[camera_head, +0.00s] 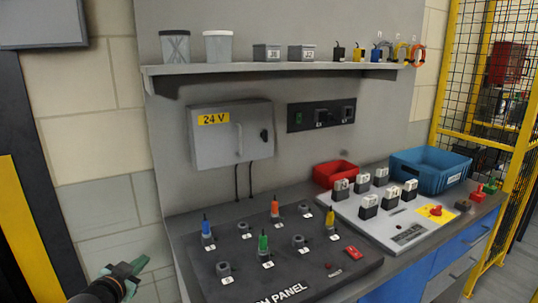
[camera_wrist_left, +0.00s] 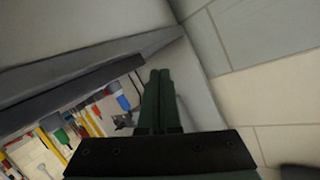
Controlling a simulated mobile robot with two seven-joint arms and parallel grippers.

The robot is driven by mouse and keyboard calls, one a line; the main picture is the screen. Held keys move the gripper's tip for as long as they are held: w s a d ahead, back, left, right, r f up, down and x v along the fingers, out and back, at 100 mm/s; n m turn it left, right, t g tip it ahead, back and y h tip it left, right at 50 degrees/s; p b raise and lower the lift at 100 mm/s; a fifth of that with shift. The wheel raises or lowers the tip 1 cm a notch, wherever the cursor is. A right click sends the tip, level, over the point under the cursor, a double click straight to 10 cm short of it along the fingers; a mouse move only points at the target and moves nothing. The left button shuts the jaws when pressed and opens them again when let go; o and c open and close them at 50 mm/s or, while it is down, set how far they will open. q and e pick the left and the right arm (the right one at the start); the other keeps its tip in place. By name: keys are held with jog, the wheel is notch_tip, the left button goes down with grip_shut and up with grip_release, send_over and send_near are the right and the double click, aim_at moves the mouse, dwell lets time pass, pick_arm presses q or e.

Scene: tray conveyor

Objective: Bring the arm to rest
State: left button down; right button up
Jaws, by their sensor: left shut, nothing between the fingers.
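My left gripper (camera_head: 130,272) shows at the bottom left of the head view, in front of the tiled wall and left of the bench. Its two green fingers are together with nothing between them. In the left wrist view the shut fingers (camera_wrist_left: 159,100) point up the picture, clear of any object. My right gripper is in neither view.
A dark patch panel (camera_head: 340,275) with several coloured plugs lies on the bench, right of my gripper. A grey board (camera_head: 385,232) with relays, a red bin (camera_head: 335,175) and a blue crate (camera_head: 432,170) stand further right. A grey 24 V box (camera_head: 232,150) hangs on the backboard below a shelf (camera_head: 270,70).

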pick_arm(q)
jog(key=s+d+f+m+g, duration=0.1)
jog(key=s+d+f+g, duration=0.15)
jog(key=s+f, duration=1.35)
jog(key=s+f+g, duration=0.1)
jog(key=s+f, duration=0.2)
jog(key=s, duration=0.3)
jog(key=s+d+f+m+g+h, duration=0.1)
jog(key=s+f, duration=0.3)
jog(key=s, duration=0.3)
jog(key=s+f+g, duration=0.2)
jog(key=s+f, duration=0.1)
jog(key=s, duration=0.3)
jog(key=d+r+n+t+p, duration=0.1)
jog(key=d+n, duration=0.4)
jog(key=d, duration=0.6)
jog(key=shift+w+d+r+h+p, duration=0.4)
jog(key=shift+r+p, duration=0.35)
jog(key=shift+r, duration=0.15)
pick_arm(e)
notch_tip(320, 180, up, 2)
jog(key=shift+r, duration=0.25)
pick_arm(q)
jog(key=shift+t, duration=0.25)
jog(key=shift+a, duration=0.1)
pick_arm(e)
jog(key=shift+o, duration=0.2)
